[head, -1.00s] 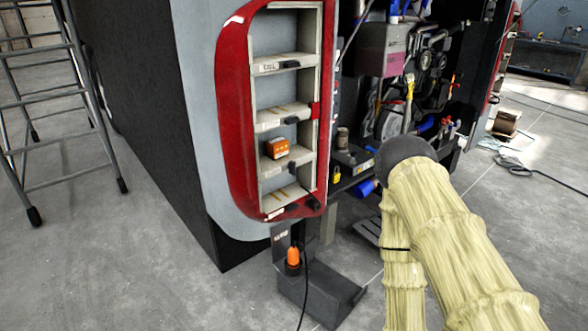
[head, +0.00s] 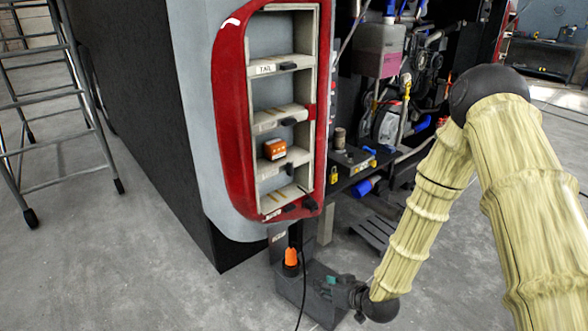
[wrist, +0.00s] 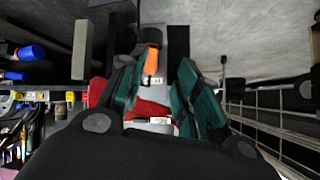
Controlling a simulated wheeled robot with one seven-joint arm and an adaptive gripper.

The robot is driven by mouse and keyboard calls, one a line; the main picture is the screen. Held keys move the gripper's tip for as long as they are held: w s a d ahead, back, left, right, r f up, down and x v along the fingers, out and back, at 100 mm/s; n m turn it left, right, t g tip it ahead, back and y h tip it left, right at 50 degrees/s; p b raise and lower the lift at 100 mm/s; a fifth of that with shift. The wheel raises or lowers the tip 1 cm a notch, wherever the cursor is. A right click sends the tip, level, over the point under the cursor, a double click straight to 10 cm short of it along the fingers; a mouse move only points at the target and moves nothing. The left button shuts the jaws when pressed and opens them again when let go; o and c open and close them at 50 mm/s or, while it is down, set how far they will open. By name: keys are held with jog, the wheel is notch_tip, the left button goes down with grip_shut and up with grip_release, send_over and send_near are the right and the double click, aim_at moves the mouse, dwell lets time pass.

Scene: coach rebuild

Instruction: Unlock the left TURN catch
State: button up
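The tall red-framed lamp panel (head: 229,110) stands upright at the vehicle's corner. Its pale recess holds small black catches: one by the TAIL label (head: 265,69), others by lower labels too small to read, including a low catch (head: 289,208). I cannot tell which label reads TURN. My gripper (head: 340,293) is low, below and right of the panel, apart from it. In the wrist view its teal fingers (wrist: 160,95) are spread and empty, with part of the red frame (wrist: 150,107) and a white label (wrist: 160,120) showing between them.
A dark box (head: 308,300) with an orange plug (head: 291,256) and a cable stands below the panel. An open engine bay (head: 405,90) is at right, a metal ladder (head: 60,95) at left. The floor (head: 130,270) between is clear.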

jog(key=w+a+r+n+t+y, duration=0.1)
jog(key=w+r+n+t+y, duration=0.15)
jog(key=w+r, duration=0.85)
jog(key=n+t+y, duration=0.2)
jog(key=t+y, duration=0.1)
send_near(292, 167)
jog(key=shift+h, duration=0.25)
jog(key=p+x, duration=0.3)
jog(key=x, duration=0.6)
jog(key=shift+s+a+r, duration=0.15)
grip_shut()
